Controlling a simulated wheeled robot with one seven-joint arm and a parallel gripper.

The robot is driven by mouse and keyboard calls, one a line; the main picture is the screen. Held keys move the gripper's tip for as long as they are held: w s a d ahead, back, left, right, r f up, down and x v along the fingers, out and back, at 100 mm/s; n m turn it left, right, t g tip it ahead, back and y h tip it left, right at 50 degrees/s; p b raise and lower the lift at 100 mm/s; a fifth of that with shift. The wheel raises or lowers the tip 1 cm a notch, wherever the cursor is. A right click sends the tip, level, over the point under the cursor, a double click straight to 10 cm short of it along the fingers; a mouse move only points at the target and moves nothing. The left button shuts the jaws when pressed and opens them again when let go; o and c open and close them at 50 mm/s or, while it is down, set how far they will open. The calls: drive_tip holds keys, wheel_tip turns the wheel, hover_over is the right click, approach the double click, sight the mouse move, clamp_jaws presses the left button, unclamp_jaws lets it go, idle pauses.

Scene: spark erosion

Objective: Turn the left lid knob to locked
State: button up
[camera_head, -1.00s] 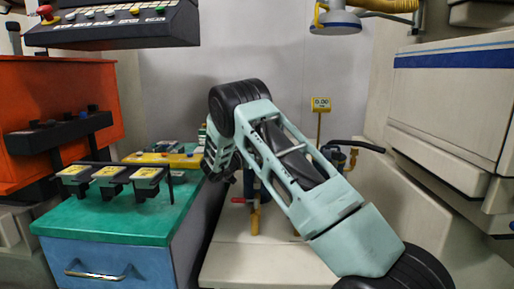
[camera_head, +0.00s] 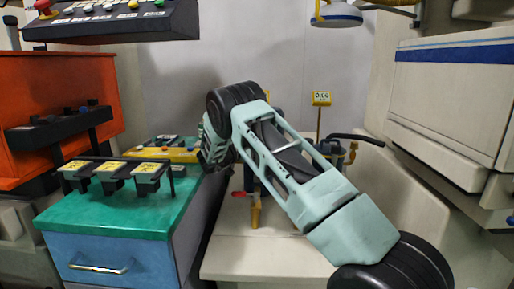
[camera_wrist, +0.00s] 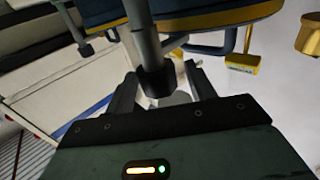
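My gripper (camera_wrist: 160,92) shows at close range in the wrist view, with its two fingers apart. A dark post with a black cylindrical end (camera_wrist: 157,82) stands in the gap between them. I cannot tell whether the fingers touch it. A grey round face (camera_wrist: 176,98) shows partly behind that end. I cannot tell for sure which part is the left lid knob or how it is turned. A red handle (camera_head: 239,194) and a yellow post (camera_head: 256,212) show just right of my arm's far end.
A blue and yellow rounded body (camera_wrist: 215,18) hangs close above in the wrist view, with a yellow block (camera_wrist: 242,64) beside it. A green-topped blue cabinet (camera_head: 115,222) stands left. A white machine (camera_head: 450,100) stands right. A small yellow display (camera_head: 321,99) stands behind the arm.

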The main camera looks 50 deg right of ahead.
drive_tip(key=a, duration=0.7)
drive_tip(key=shift+w+a+b, duration=0.25)
drive_tip(key=shift+w+b, duration=0.05)
drive_tip(key=shift+w, duration=0.05)
idle(0.4)
